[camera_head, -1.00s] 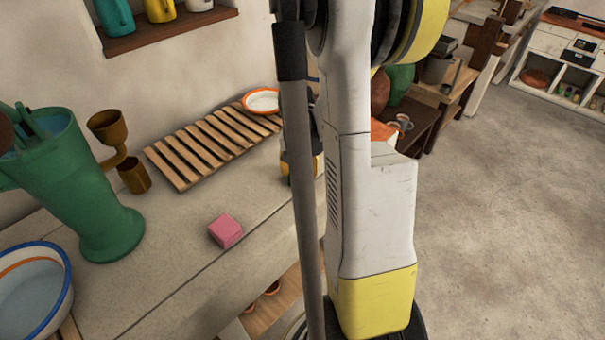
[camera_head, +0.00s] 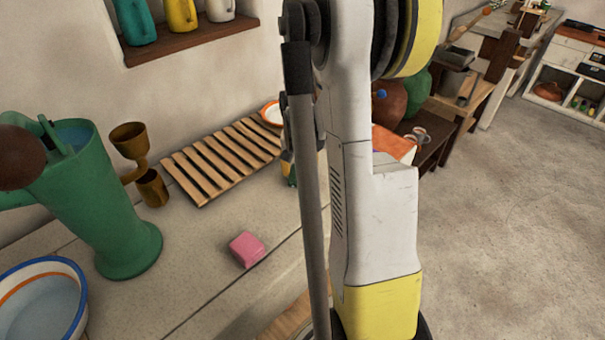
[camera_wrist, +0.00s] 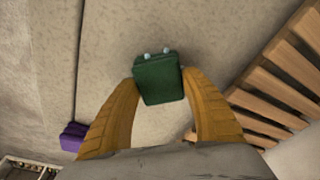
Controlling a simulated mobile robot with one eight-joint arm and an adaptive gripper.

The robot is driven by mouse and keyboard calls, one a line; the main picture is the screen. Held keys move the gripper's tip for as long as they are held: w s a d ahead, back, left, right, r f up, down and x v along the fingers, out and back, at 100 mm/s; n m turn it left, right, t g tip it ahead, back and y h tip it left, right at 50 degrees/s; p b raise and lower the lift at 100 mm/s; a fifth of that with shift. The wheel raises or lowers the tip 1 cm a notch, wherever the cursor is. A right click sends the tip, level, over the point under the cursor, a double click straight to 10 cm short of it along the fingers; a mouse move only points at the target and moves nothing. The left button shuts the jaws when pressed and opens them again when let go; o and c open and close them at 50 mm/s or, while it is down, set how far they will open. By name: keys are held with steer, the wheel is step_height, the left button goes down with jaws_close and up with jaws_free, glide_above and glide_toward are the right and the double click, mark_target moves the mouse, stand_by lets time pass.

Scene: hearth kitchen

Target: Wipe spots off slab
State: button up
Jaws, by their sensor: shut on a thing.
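My gripper (camera_wrist: 160,82) has yellow-orange fingers shut on a dark green block (camera_wrist: 158,82), held over the pale speckled slab (camera_wrist: 215,35). Two small pale blue dots (camera_wrist: 166,50) show at the block's far edge; I cannot tell whether they lie on the slab or the block. In the head view the slab (camera_head: 195,265) is the long worktop, and my arm hides most of the gripper (camera_head: 291,172). A pink block (camera_head: 247,250) lies near the slab's front. A purple-looking block (camera_wrist: 73,136) shows at left in the wrist view.
A slatted wooden rack (camera_head: 222,158) lies at the slab's back, with a white, orange-rimmed dish (camera_head: 271,113) at its far end. A green pitcher (camera_head: 128,225), brass cups (camera_head: 152,188) and a blue-rimmed basin (camera_head: 72,268) stand at left. The slab's middle is clear.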

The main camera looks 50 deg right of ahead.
steer(key=shift+w+r+p, duration=0.25)
steer(key=shift+w+p, duration=0.1)
steer(key=r, duration=0.2)
steer(key=r+p, duration=0.1)
steer(key=shift+s, duration=0.25)
steer(key=shift+r+p, duration=1.9)
steer(key=shift+r, duration=0.5)
